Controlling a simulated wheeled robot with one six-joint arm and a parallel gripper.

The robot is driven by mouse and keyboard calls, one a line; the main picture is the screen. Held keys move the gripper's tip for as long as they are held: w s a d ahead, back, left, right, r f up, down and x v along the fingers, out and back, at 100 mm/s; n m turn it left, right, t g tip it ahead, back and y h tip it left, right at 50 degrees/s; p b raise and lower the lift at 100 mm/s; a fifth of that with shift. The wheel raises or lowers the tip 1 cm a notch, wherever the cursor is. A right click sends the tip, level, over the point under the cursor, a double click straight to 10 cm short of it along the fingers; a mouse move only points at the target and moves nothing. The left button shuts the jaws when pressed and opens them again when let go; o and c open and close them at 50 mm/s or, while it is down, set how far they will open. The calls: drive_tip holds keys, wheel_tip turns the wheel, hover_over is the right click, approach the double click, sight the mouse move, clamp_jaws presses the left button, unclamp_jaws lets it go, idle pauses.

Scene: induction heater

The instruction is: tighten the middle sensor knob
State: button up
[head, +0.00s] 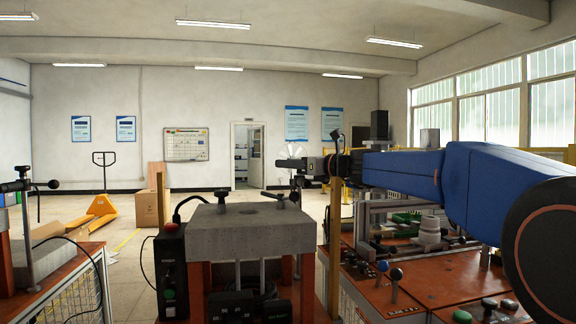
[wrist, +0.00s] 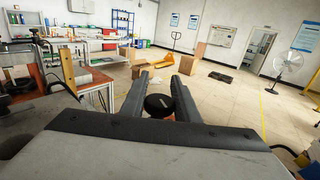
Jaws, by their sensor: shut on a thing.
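My gripper (head: 284,163) reaches in from the right, pointing left, above the far edge of the grey block of the middle station (head: 236,235) as seen in the head view. In the wrist view a round black knob (wrist: 158,104) sits between my two fingers (wrist: 160,77), and they are shut on it. Its lower part is hidden by my gripper body. In the head view the held knob cannot be made out clearly. Small dark knobs or levers show on the block's top at left (head: 221,197) and at the far right (head: 279,194).
A black control box (head: 170,272) with a green button stands left of the block. Another station (head: 60,260) is at the far left, and a red-brown bench (head: 440,290) with levers is at right. A cardboard box (head: 148,208) and yellow pallet jack (head: 100,208) stand behind on open floor.

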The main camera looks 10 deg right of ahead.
drive_tip(key=shift+w+d+m+t+h, duration=0.1)
drive_tip(key=shift+d+m+t+h, duration=0.05)
drive_tip(key=shift+m+t+h, duration=0.55)
drive_tip(key=shift+c, duration=0.2)
drive_tip(key=o, duration=1)
wheel_tip(320, 180, up, 10)
